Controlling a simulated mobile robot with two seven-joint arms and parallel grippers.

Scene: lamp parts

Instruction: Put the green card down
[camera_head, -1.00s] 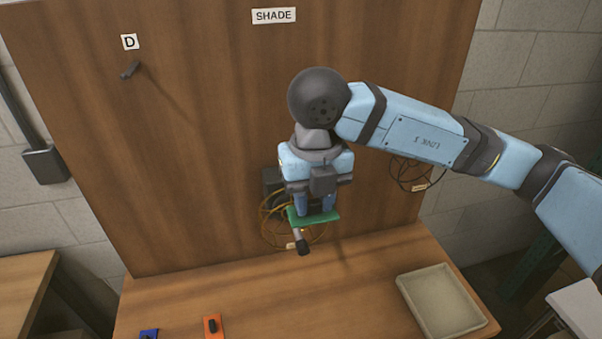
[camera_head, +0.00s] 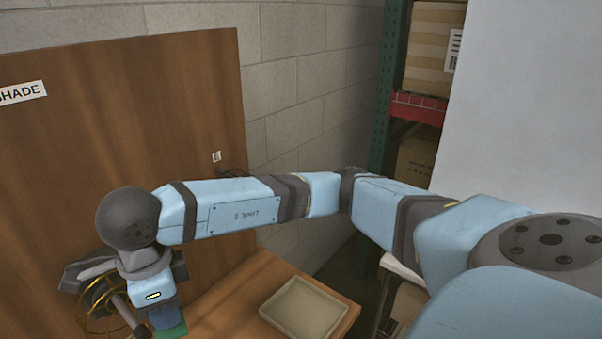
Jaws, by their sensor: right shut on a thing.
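The green card (camera_head: 174,332) shows only in part at the bottom edge of the head view, below my right gripper (camera_head: 165,318). My right gripper is shut on the card and holds it in front of the wooden board (camera_head: 195,120). Its fingers are mostly hidden by the gripper body and wrist. I cannot tell how far the card is above the wooden table (camera_head: 235,300). My left gripper is not in view.
A shallow beige tray (camera_head: 268,312) sits on the table to the right of my right gripper. Coiled yellow wire (camera_head: 95,295) hangs by the board at left. A shelf rack (camera_head: 385,110) with boxes stands at the back right.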

